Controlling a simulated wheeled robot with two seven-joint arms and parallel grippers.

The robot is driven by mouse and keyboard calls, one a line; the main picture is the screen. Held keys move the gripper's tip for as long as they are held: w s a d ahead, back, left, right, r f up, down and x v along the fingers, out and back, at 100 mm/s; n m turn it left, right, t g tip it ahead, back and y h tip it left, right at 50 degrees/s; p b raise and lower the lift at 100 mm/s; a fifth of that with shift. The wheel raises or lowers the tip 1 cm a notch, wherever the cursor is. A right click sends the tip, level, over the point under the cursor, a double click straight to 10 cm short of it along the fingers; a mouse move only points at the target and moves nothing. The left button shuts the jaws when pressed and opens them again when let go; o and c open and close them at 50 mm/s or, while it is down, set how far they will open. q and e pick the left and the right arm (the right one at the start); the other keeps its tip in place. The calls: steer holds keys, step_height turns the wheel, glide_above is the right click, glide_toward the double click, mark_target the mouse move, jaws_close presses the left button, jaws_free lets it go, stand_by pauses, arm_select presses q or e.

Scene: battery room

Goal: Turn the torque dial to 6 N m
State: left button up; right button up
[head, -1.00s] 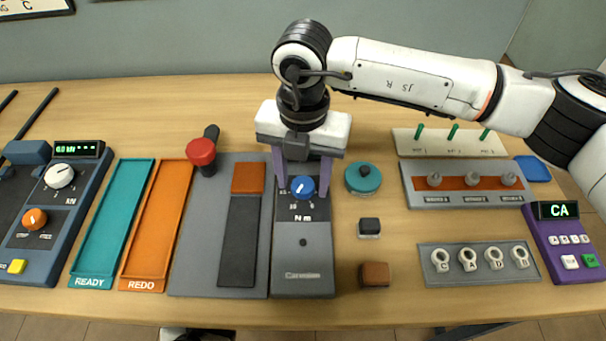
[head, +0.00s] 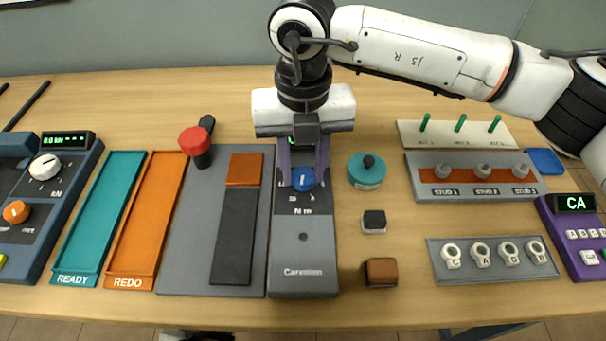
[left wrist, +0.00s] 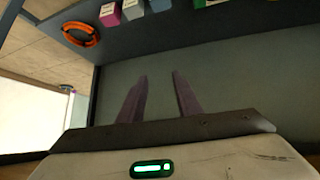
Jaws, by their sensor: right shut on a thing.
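The torque dial (head: 303,179) is a blue knob with a white pointer mark on the grey Carvenon-style unit (head: 303,250), whose panel reads "N m". My right gripper (head: 303,182) comes down from above with its purple fingers on either side of the dial, shut on it. The fingers hide part of the scale, and the numbers are too small to read surely. My left gripper (left wrist: 160,85) shows only in the left wrist view, its two fingers apart with nothing between them, facing a plain grey-green surface.
A red knob (head: 194,141) and a grey plate (head: 195,270) are left of the unit. A teal round tin (head: 367,172), a black block (head: 374,221) and a brown block (head: 382,271) stand close on its right. A grey rack (head: 492,262) is farther right.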

steer(key=shift+f+n+b, duration=0.2)
steer(key=shift+n+b, duration=0.55)
steer(key=shift+n, duration=0.15)
steer(key=n+b, duration=0.2)
steer(key=shift+n, duration=0.4)
steer(key=n+b, duration=0.2)
steer(key=n, duration=0.2)
steer(key=shift+r+n, duration=0.1)
steer(key=shift+n, duration=0.2)
steer(key=n+b, duration=0.1)
steer(key=n, duration=0.1)
steer(key=shift+n, duration=0.3)
steer(key=n+b, duration=0.1)
steer(key=n, duration=0.4)
steer(key=shift+r, duration=0.1)
arm_select(q)
steer(key=shift+w+d+f+b, duration=0.1)
steer(key=shift+d+f, duration=0.2)
steer(key=shift+f, duration=0.65)
steer(key=shift+w+d+f+b, duration=0.15)
steer(key=shift+d+f, duration=0.15)
steer(key=shift+f, duration=0.6)
steer(key=shift+w+d+f+b, duration=0.1)
steer(key=shift+d+f, duration=0.2)
steer(key=shift+f, duration=0.65)
arm_select(e)
steer(key=shift+n, duration=1.3)
arm_select(q)
steer(key=shift+w, duration=0.15)
steer(key=shift+r, duration=0.1)
